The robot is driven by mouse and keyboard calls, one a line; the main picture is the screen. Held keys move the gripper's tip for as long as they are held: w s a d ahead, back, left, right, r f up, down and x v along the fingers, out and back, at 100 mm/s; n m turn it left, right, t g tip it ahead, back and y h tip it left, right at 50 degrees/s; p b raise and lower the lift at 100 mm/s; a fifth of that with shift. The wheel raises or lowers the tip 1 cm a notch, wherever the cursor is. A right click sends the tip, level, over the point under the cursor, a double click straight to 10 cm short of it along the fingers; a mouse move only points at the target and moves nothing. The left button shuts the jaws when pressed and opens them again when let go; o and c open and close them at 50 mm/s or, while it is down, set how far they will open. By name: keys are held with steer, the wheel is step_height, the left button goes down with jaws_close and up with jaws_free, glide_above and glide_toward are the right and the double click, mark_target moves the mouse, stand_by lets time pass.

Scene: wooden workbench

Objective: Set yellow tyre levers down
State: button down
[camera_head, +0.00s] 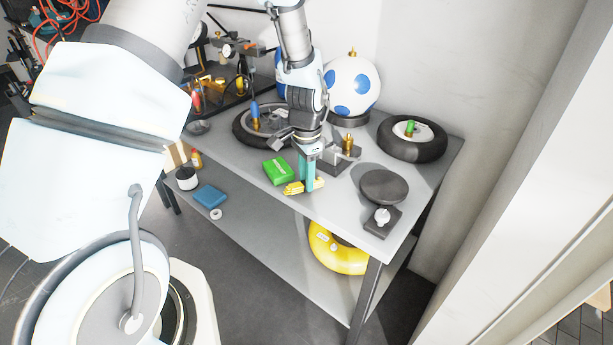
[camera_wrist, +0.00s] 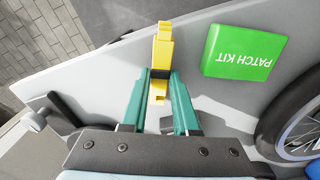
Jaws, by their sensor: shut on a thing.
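The yellow tyre levers (camera_head: 295,188) are at the front edge of the grey workbench (camera_head: 333,207), below my gripper (camera_head: 308,186). In the wrist view the yellow levers (camera_wrist: 162,50) stick out between the two teal fingers of my gripper (camera_wrist: 160,82). The fingers are shut on the levers. The levers are at or just above the bench top; I cannot tell whether they touch it. Part of them is hidden by the fingers in the head view.
A green patch kit box (camera_head: 279,170) lies close beside the levers. A dark round plate (camera_head: 384,186) and a small scale-like item (camera_head: 382,218) stand to the right. Wheels (camera_head: 412,138) and a blue-spotted white ball (camera_head: 352,84) are behind. A yellow ring (camera_head: 338,250) sits on the lower shelf.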

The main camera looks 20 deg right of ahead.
steer(key=shift+f, duration=0.15)
stand_by(0.3)
steer(key=c, duration=0.6)
jaws_free()
step_height(320, 180, up, 11)
steer(key=b, duration=0.3)
steer(key=s+a+r+n, duration=0.1)
steer(key=a+n, duration=0.6)
steer(key=a, duration=0.8)
steer(key=s+a+r+n+t, duration=0.1)
steer(key=s+a+n, duration=0.2)
steer(key=a+n, duration=0.5)
steer(key=a, duration=0.7)
steer(key=shift+r+t, duration=0.3)
steer(key=shift+r, duration=0.1)
